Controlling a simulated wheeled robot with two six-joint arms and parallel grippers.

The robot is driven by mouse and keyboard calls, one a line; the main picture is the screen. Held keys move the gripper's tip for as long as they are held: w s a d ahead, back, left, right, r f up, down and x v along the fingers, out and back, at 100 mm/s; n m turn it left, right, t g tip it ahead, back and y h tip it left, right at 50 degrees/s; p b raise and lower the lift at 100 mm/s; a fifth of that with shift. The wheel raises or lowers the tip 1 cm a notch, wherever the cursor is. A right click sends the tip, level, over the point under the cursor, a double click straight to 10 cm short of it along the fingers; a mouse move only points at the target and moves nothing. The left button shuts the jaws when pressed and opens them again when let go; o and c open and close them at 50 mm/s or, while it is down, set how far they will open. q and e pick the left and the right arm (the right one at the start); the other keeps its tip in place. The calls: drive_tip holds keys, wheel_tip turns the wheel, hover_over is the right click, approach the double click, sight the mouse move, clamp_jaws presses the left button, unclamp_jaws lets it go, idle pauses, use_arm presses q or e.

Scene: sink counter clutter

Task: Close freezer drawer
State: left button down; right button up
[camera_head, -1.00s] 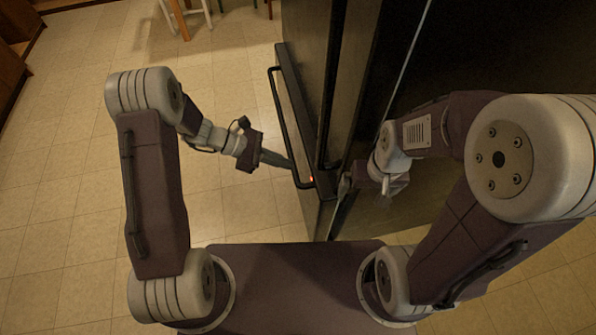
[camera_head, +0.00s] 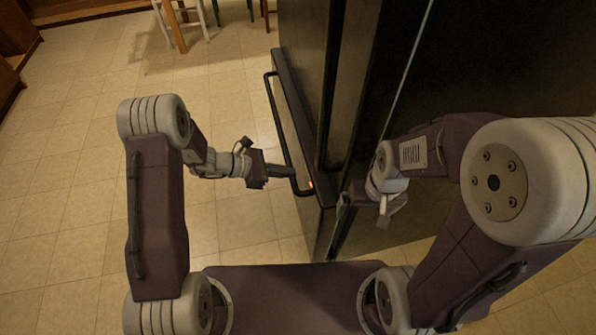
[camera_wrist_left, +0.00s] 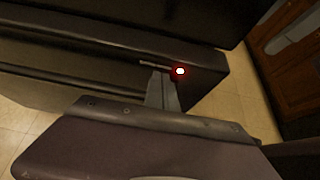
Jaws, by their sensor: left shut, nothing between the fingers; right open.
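The freezer drawer (camera_head: 297,128) is the dark drawer low on the tall fridge, with its front standing out from the body. A long dark bar handle (camera_head: 277,125) runs along its front. My left gripper (camera_head: 292,172) is shut and empty, its tips at the handle near the drawer's near end; touching or just apart I cannot tell. In the left wrist view its fingers (camera_wrist_left: 162,92) point at the drawer's front (camera_wrist_left: 110,50), beside a glowing red spot (camera_wrist_left: 180,71). My right gripper (camera_head: 362,197) is beside the fridge's near side, partly hidden by its own wrist.
The tall dark fridge (camera_head: 470,80) fills the upper right, close to my right arm. Tiled floor (camera_head: 70,200) lies open on the left. A chair (camera_head: 178,22) stands at the top, and wooden cabinets (camera_head: 15,50) are at the top left.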

sight(308, 171)
use_arm(q)
drive_tip(key=shift+w+d+r, duration=0.1)
drive_tip(key=shift+w+d, duration=0.1)
drive_tip(key=shift+d, duration=0.7)
drive_tip(key=shift+w+d+r, duration=0.1)
drive_tip(key=shift+w+d, duration=0.1)
drive_tip(key=shift+d, duration=0.65)
drive_tip(key=shift+f, duration=0.1)
